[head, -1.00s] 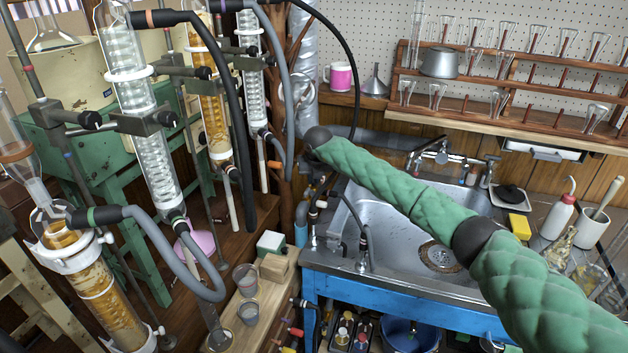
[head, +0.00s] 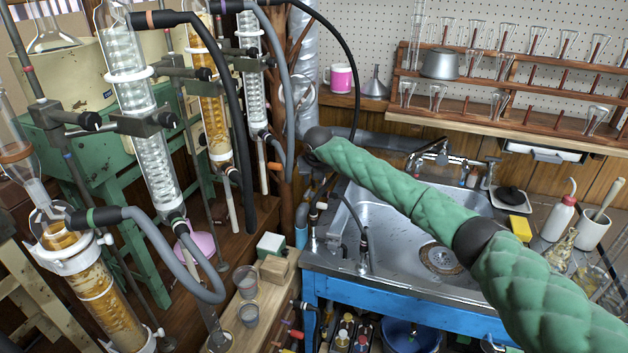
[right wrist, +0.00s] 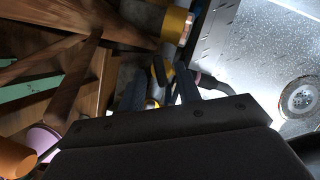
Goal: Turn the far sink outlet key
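My right arm, in a green quilted sleeve, reaches from the lower right across the sink (head: 395,225) to its back left corner. My right gripper (head: 311,182) is small and partly hidden there, below the dark wrist joint. It is at the far outlet (head: 320,206) on the sink's left rim. In the right wrist view, the dark fingers of the right gripper (right wrist: 161,88) stand apart, with pale and yellow parts showing between them. I cannot make out the outlet key clearly or tell whether the fingers touch it. My left gripper is not in view.
A wooden post (head: 297,130) and grey hoses (head: 284,75) crowd the gripper's left. The faucet (head: 437,150) is behind the arm. The basin is clear around its drain (head: 441,257).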

